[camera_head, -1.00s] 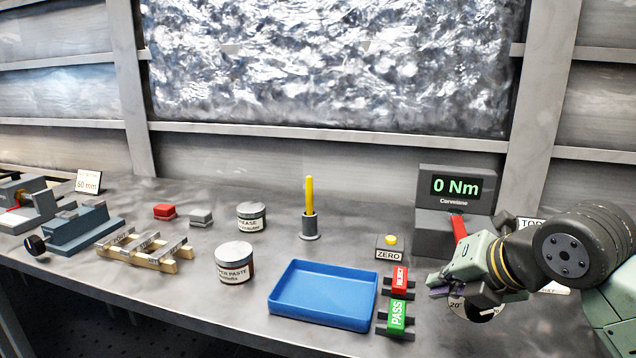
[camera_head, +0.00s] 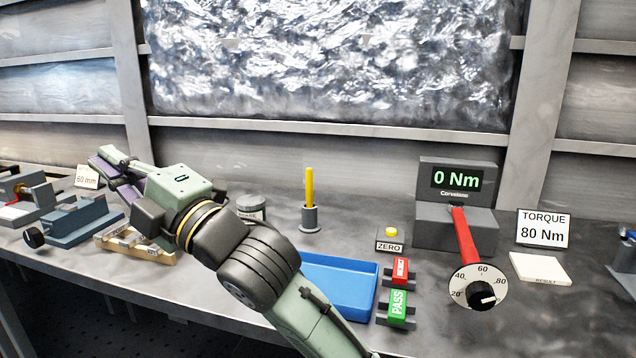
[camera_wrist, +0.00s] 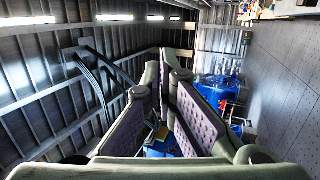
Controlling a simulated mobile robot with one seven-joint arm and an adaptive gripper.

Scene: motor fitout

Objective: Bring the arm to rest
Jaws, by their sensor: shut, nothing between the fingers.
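My arm reaches across the bench from the lower right to the left in the head view. My gripper (camera_head: 106,160) is raised over the left part of the bench, near the 60 mm card. In the wrist view, the gripper (camera_wrist: 168,60) has its purple-padded fingers drawn together at the tips, with nothing held. The arm hides part of the wooden rack (camera_head: 112,242), the grease tin (camera_head: 251,202) and the left side of the blue tray (camera_head: 345,285).
The torque tester (camera_head: 455,220) reads 0 Nm and has a red lever (camera_head: 465,236) and a dial (camera_head: 470,288). Green PASS (camera_head: 397,308) and red REJECT (camera_head: 401,271) blocks stand beside the tray. A yellow-handled tool (camera_head: 309,187) stands upright in its holder. Grey vises (camera_head: 75,222) are at left.

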